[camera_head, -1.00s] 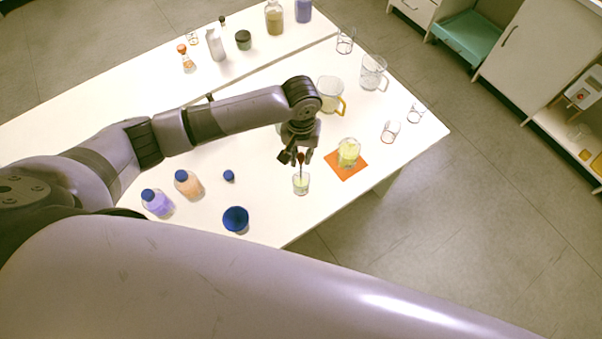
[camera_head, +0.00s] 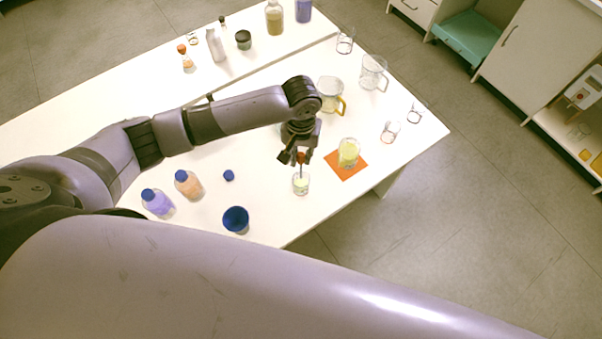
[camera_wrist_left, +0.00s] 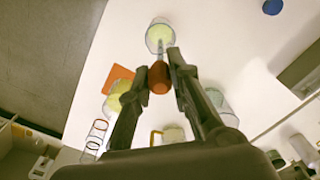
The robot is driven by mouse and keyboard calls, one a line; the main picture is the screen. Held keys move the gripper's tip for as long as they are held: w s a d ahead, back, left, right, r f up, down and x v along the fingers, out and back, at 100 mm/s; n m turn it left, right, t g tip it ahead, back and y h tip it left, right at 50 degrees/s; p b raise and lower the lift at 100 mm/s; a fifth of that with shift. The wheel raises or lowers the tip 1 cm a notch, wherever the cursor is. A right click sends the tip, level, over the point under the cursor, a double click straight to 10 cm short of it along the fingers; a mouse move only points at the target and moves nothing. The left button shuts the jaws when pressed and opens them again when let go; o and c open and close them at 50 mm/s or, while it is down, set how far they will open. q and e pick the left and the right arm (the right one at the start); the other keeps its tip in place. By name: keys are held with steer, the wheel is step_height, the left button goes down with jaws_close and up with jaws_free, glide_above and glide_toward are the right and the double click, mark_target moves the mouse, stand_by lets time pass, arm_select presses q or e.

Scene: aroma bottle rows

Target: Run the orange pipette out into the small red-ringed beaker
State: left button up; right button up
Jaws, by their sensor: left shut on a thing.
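My left gripper (camera_head: 300,157) is shut on the orange bulb of the pipette (camera_wrist_left: 160,77). The pipette points down, and its thin stem reaches to a small glass beaker (camera_head: 301,185) with pale yellow-green liquid. In the left wrist view the stem's lower end shows within the outline of this beaker (camera_wrist_left: 159,36); its exact depth is unclear. A small empty beaker with a reddish ring (camera_head: 390,131) stands apart to the right, beyond the orange mat. It also shows in the left wrist view (camera_wrist_left: 98,127). My right gripper is not in view.
A beaker of yellow liquid (camera_head: 348,153) stands on an orange mat (camera_head: 346,174) close to the gripper. A jug with a yellow handle (camera_head: 331,92), a clear jug (camera_head: 373,72) and a dark-ringed beaker (camera_head: 415,113) stand farther off. A blue cup (camera_head: 236,219) and blue-capped bottles (camera_head: 188,184) are left.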

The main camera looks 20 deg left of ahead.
arm_select(q)
steer(key=shift+r+p, duration=0.4)
steer(key=shift+r, duration=1.6)
